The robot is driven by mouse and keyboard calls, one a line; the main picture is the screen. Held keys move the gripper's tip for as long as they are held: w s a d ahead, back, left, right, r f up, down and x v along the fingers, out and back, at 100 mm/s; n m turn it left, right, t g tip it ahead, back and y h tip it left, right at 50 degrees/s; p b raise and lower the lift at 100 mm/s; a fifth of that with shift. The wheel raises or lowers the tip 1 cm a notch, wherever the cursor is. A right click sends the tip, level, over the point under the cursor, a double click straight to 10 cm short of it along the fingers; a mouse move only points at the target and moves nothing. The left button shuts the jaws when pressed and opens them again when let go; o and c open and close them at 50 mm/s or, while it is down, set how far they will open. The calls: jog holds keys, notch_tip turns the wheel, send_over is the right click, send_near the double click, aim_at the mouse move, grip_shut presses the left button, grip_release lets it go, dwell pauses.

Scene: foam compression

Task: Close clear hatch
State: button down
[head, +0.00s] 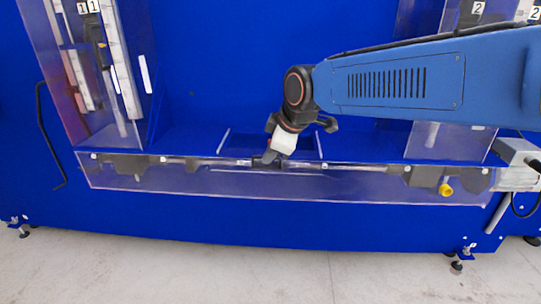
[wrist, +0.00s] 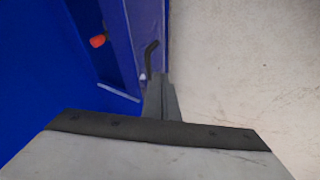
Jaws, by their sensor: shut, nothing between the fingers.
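A long clear panel (head: 230,187), which looks like the hatch, runs along the front of the blue machine. Dark fittings and a thin rod line its upper edge. I cannot tell how far it is tilted. My gripper (head: 267,158) is shut and empty, pointing down at the middle of that upper edge; contact is unclear. In the wrist view, the shut grey fingers (wrist: 162,98) lie beside a translucent, purple-blue strip (wrist: 120,40) that may be the panel's edge. A dark bent handle (wrist: 151,55) is just beyond the fingertips.
Tall clear guards (head: 140,70) stand at the left and right of the blue machine (head: 220,70). A yellow knob (head: 445,190) sits at the panel's right end. An orange-red knob (wrist: 97,41) shows in the wrist view. The pale floor in front is clear.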

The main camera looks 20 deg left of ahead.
jog(key=shift+w+a, duration=0.1)
jog(key=shift+w, duration=0.3)
jog(key=w+a, duration=0.1)
jog(key=w, duration=0.3)
jog(key=w+a, duration=0.1)
jog(key=w, duration=0.4)
jog(key=w+a, duration=0.1)
jog(key=w, duration=0.3)
jog(key=shift+w+a, duration=0.1)
jog(key=shift+w, duration=0.15)
